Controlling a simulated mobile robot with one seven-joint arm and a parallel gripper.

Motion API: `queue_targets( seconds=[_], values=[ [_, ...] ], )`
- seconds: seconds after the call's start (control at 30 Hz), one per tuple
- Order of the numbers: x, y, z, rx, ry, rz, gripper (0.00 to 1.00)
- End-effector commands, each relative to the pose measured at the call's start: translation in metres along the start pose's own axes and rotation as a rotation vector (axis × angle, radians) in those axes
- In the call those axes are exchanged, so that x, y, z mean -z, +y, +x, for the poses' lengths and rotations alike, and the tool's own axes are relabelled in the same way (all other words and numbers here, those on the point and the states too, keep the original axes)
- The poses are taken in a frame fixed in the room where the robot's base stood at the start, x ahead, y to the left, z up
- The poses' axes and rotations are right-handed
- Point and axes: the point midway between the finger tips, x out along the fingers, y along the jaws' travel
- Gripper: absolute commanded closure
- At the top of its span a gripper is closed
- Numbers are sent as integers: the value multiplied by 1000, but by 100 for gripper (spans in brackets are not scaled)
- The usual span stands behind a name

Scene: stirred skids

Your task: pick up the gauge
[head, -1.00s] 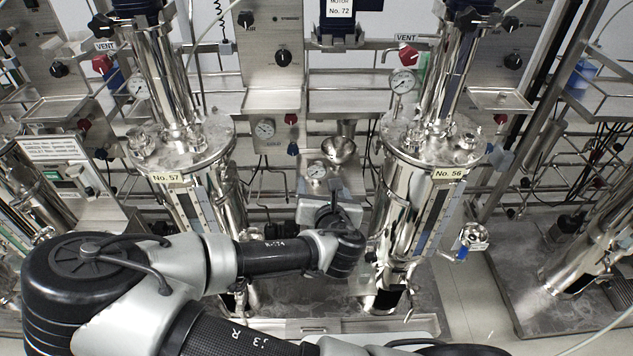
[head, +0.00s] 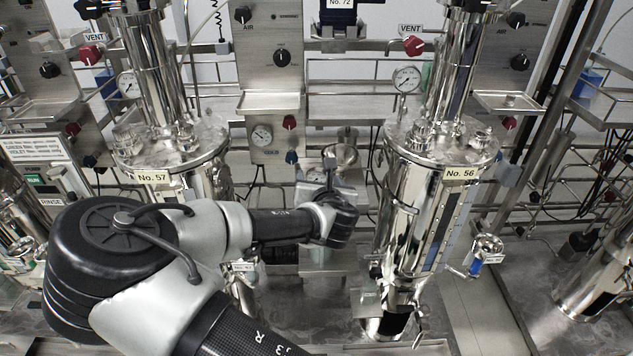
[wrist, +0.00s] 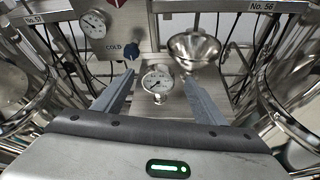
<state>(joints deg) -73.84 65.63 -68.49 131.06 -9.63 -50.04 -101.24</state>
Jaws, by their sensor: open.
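The gauge (wrist: 157,80) is a small round white dial in a metal case with a short stem below. In the wrist view it is on a flat metal surface, centred between the finger ends. My gripper (wrist: 158,79) is open, with one grey finger on each side of the gauge and visible space to both. I cannot tell whether the fingertips reach as far as the gauge. In the head view my arm and gripper hide the gauge.
A metal funnel (wrist: 194,47) stands just behind and right of the gauge. A panel with a fixed dial (head: 262,135) and a blue knob (wrist: 131,51) is behind left. Steel vessels No. 57 (head: 170,150) and No. 56 (head: 438,150) flank the space.

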Motion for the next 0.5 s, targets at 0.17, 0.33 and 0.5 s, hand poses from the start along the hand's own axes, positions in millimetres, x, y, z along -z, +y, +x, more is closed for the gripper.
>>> queue_targets(
  seconds=[0.17, 0.33, 0.5],
  values=[
    [3, 1, 29, 2, -1, 0, 35],
    [2, 2, 38, 1, 0, 0, 35],
    [2, 2, 38, 1, 0, 0, 35]
  ],
)
